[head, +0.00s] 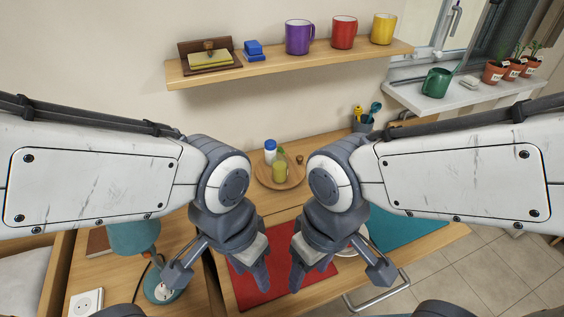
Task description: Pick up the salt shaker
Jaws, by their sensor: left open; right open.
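A white shaker with a blue cap (270,149), which looks like the salt shaker, stands upright at the back left of a round wooden tray (292,183). A yellow-green bottle (280,171) stands on the tray in front of it and slightly right. My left gripper (220,274) is open and empty, nearer to me than the tray, with one finger above the red mat. My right gripper (340,272) is open and empty, to the right of it. Both are well apart from the shaker. My wrists flank the tray in the picture.
A red mat (248,290) and a teal mat (402,232) lie on the counter; a whitish dish (350,250) is partly hidden by my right gripper. A teal lamp (134,237) stands left. A shelf (290,66) with mugs hangs above. A utensil cup (362,124) stands behind.

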